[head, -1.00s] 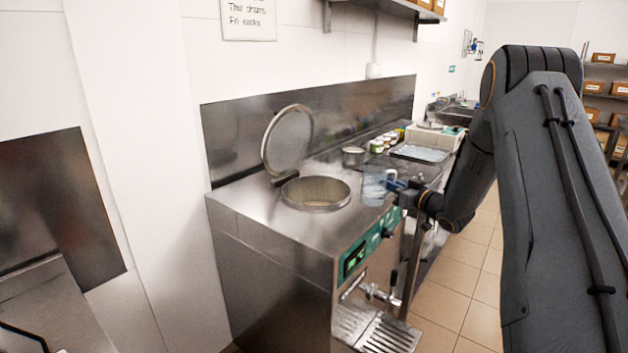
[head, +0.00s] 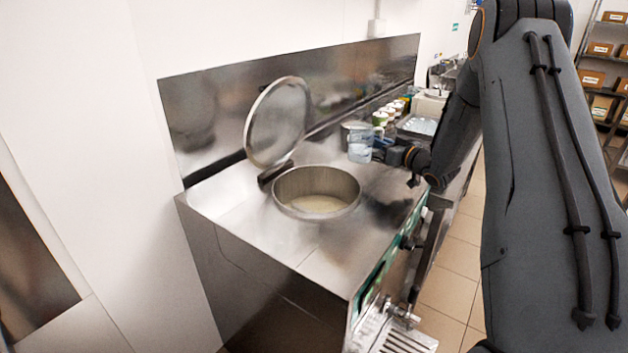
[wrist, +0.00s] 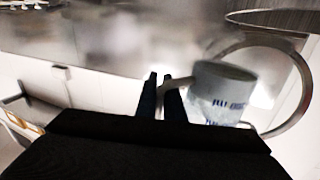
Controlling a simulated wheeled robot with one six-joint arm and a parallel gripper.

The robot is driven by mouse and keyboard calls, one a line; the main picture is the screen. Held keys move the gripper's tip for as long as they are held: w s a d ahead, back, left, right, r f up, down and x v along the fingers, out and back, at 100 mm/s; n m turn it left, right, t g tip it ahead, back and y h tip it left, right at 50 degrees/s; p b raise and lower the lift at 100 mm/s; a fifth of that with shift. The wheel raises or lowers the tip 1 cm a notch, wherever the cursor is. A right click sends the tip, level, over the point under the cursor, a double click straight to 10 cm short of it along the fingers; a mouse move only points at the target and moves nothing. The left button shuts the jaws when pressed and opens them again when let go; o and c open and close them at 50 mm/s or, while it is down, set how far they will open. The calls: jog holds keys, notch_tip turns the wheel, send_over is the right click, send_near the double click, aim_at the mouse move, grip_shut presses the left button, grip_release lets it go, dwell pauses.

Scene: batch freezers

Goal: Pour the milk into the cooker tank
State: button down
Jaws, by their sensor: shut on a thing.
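My gripper (head: 384,149) is shut on the handle of a clear, pale jug (head: 360,146). In the wrist view, my gripper (wrist: 160,92) has its dark fingers on the handle, and the jug (wrist: 215,100) shows blue print. The jug looks roughly upright in the head view, right of the cooker tank (head: 345,200) and apart from its opening. How much milk is in it is unclear. The tank is a round metal opening in a steel top, with pale contents at the bottom. Its round lid (head: 277,122) stands open behind it.
Several small tubs (head: 382,118) stand behind the jug along the counter, near a shallow tray (head: 420,126). A steel splashback (head: 225,95) runs along the wall. The steel top around the tank (head: 235,205) is clear. A floor aisle lies to the right.

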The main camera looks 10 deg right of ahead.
aim_at(352, 134)
jog(key=shift+w, duration=0.1)
dwell(0.3)
jog(key=a+r+n, duration=0.1)
jog(key=a+n, duration=0.1)
jog(key=n, duration=0.1)
jog(key=s+a+n+h, duration=0.1)
jog(key=a+n, duration=0.1)
jog(key=n, duration=0.1)
jog(key=s+a+r+n+g, duration=0.1)
jog(key=n, duration=0.2)
jog(key=shift+a+r, duration=0.35)
jog(key=shift+a, duration=0.05)
jog(key=shift+a+n+h, duration=0.2)
jog(key=shift+n+h, duration=0.2)
jog(key=shift+n, duration=0.1)
jog(key=shift+s+a+n+b, duration=0.1)
jog(key=shift+a+n+b, duration=0.3)
jog(key=shift+n, duration=0.4)
jog(key=shift+a+r+h, duration=0.1)
jog(key=shift+a+h, duration=0.1)
jog(key=shift+h, duration=0.1)
jog(key=shift+s+a+n+b, duration=0.15)
jog(key=shift+a+n+b, duration=0.15)
jog(key=shift+a+n, duration=0.4)
